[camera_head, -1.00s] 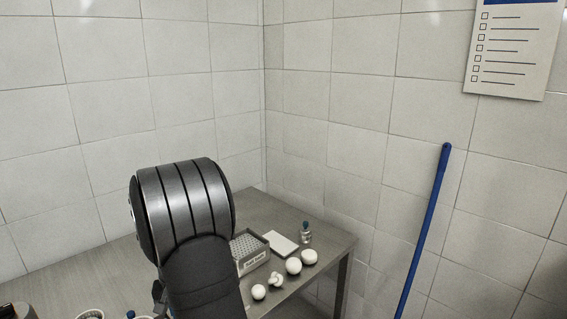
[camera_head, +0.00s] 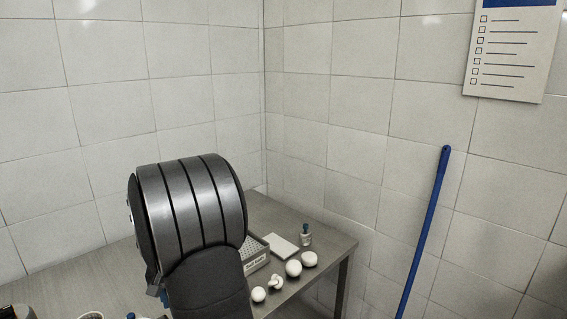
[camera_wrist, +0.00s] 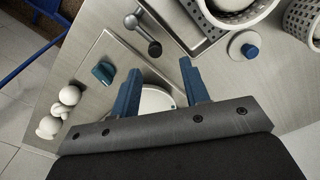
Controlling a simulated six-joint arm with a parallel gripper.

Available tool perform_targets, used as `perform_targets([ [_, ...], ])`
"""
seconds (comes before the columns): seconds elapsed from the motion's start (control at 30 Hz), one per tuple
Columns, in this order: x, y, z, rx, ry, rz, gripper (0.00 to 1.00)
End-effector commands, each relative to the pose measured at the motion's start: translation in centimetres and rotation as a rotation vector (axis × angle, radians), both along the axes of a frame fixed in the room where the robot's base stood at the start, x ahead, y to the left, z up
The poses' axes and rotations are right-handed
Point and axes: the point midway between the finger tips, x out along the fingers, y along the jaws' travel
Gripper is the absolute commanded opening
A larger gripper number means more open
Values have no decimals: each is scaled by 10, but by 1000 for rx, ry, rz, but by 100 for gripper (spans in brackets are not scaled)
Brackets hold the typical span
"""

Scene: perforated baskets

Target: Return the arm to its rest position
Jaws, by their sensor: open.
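My gripper (camera_wrist: 160,72) shows in the wrist view with its two blue fingers spread apart. A round white object (camera_wrist: 155,98) lies below and between the fingers, partly hidden by the gripper body, with no visible grip on it. In the head view my own arm link stands large over the table and hides part of it; the gripper itself cannot be seen there.
The grey table (camera_head: 330,243) carries a perforated crate (camera_head: 257,263), a white slab (camera_head: 282,246), a small bottle (camera_head: 305,236) and white rounded items (camera_head: 293,268). Perforated baskets (camera_wrist: 300,20) stand at the wrist view's upper right. A blue pole (camera_head: 425,230) leans against the wall.

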Motion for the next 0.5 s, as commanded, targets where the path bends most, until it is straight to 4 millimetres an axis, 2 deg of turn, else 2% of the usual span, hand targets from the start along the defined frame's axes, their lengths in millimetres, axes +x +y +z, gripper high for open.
perform_targets([
  [0.17, 0, 0, -4, 0, 1, 0, 42],
  [0.5, 0, 0, -46, -1, 2, 0, 42],
])
